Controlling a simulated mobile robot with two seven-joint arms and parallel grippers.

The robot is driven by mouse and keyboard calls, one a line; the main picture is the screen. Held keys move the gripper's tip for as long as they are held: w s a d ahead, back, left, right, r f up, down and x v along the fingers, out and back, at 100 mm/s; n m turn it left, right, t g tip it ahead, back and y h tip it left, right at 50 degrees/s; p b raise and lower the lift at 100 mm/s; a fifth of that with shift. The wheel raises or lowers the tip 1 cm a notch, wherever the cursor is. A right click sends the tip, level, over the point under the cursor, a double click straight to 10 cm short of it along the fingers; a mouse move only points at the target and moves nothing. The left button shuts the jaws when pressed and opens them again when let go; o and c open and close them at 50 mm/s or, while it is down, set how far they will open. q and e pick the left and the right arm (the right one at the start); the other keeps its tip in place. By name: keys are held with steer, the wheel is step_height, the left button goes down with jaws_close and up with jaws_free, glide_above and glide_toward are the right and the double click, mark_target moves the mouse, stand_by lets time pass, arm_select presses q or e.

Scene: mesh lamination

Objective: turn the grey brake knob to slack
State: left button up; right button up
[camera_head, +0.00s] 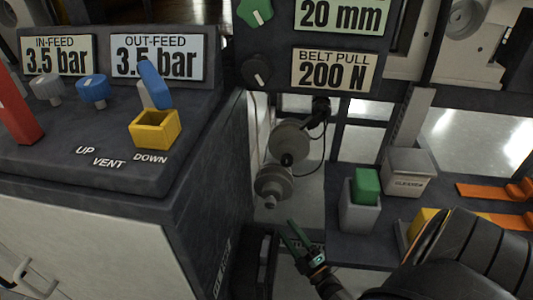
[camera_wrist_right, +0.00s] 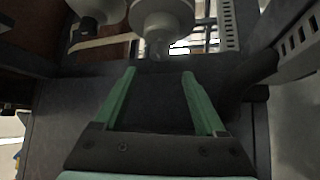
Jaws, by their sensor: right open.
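Two round grey knob-like parts on short shafts stand in the gap right of the dark console. The lower one (camera_head: 272,183) has a small stub on its front, and the upper one (camera_head: 290,142) sits behind it. I take the lower one as the grey brake knob, but no slack mark is readable. My right gripper (camera_head: 288,232) is open and empty, just below the lower knob and apart from it. In the right wrist view a grey knob (camera_wrist_right: 162,20) with a stub is beyond the open green fingers (camera_wrist_right: 159,73). My left gripper is not in view.
The dark console (camera_head: 205,165) stands at left with a yellow block (camera_head: 155,129) and small knobs. A black knob (camera_head: 257,70) is beside the "BELT PULL 200 N" sign (camera_head: 334,69). At right a dark shelf holds a green block (camera_head: 366,184) and a grey box (camera_head: 409,172).

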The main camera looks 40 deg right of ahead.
mark_target(271, 206)
steer(key=b+x, duration=0.1)
steer(key=x, duration=0.9)
steer(key=shift+w+d+r, duration=0.1)
steer(key=shift+w, duration=0.25)
jaws_close()
